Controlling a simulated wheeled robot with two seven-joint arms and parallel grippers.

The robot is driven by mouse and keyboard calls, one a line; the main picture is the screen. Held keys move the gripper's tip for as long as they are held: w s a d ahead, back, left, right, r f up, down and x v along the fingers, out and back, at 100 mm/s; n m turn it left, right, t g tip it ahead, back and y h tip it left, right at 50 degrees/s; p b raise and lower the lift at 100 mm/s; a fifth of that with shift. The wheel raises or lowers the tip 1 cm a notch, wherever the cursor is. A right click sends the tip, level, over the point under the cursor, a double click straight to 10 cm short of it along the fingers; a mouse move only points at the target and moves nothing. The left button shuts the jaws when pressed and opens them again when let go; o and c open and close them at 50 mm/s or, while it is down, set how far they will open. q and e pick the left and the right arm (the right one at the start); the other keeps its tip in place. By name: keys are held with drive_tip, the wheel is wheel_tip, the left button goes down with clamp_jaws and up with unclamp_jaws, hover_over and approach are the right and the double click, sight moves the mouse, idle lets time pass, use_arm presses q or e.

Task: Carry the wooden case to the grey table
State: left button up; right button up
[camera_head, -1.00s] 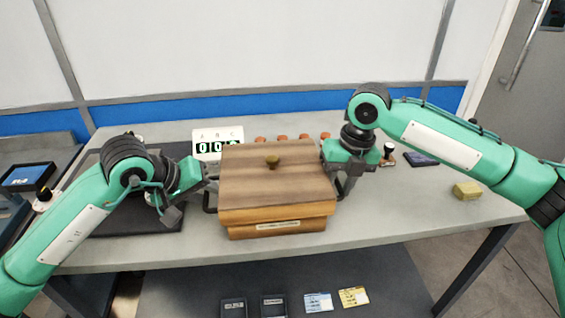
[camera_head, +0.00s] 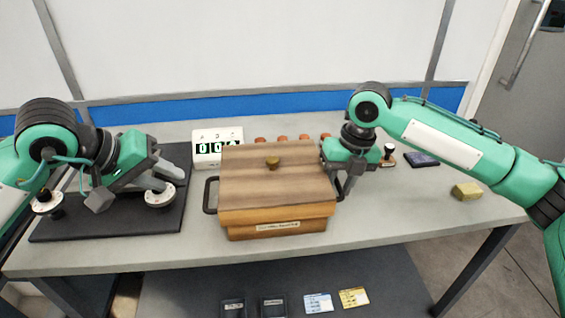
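The wooden case (camera_head: 275,190) stands closed and upright on the grey-topped table (camera_head: 400,215). It has a round knob (camera_head: 272,163) on its lid, a label on its front and a dark handle at each side. Its left handle (camera_head: 210,196) is free. My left gripper (camera_head: 168,178) is away to the left of the case, over a black mat; its fingers look apart with nothing between them. My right gripper (camera_head: 347,180) is at the case's right handle; its fingers are partly hidden and I cannot tell whether they are closed on it.
The black mat (camera_head: 120,222) bears round white dials (camera_head: 158,198) near my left gripper. A white counter display (camera_head: 208,148) and several reddish pieces stand behind the case. A stamp (camera_head: 388,154), a dark pad (camera_head: 422,159) and a yellow block (camera_head: 467,191) lie to the right. Cards (camera_head: 353,298) lie below.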

wheel_tip(320, 180, up, 11)
drive_tip(key=d, duration=0.2)
drive_tip(key=shift+r, duration=0.2)
idle(0.4)
